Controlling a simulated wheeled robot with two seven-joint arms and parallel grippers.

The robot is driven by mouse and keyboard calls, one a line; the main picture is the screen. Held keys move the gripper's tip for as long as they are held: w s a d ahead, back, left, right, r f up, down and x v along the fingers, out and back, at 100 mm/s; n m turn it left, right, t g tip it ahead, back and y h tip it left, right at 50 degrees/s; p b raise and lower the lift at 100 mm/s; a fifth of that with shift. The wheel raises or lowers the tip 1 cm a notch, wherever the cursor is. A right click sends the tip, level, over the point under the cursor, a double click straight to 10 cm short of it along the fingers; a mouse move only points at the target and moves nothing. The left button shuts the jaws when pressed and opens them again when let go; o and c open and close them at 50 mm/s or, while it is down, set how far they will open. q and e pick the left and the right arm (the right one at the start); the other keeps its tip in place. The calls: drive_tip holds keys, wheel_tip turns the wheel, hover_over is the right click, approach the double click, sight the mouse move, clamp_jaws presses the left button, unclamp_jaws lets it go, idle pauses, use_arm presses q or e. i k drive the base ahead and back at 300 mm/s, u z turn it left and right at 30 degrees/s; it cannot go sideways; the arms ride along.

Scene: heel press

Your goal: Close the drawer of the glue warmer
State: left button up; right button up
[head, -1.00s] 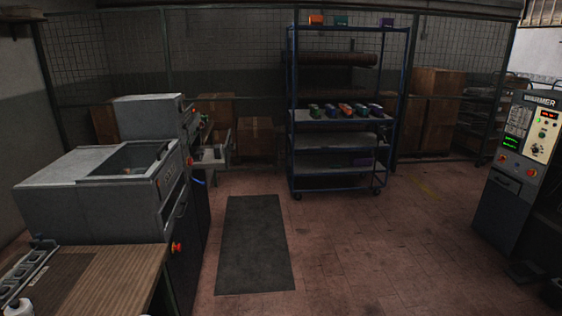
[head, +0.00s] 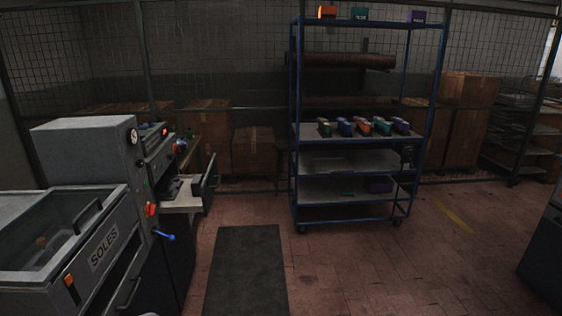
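A dark cabinet (head: 542,245) is cut off at the right edge of the head view. It stands where the machine labelled WARMER stood in the earlier frame, and only part of its lower body shows. Its control panel and drawer front are out of view, so I cannot tell how its drawer stands. Neither of my grippers is in view.
At left stand a grey machine labelled SOLES (head: 104,248) and a grey gauge-topped machine (head: 85,150). Beyond them, a handled panel (head: 209,184) juts toward the aisle. A blue rack (head: 297,150) stands ahead. Floor around the dark mat (head: 246,270) and to its right is clear.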

sight(180, 193)
drive_tip(key=i, duration=0.85)
drive_tip(key=u, duration=0.6)
drive_tip(key=i, duration=2.1)
drive_tip(key=u, duration=0.3)
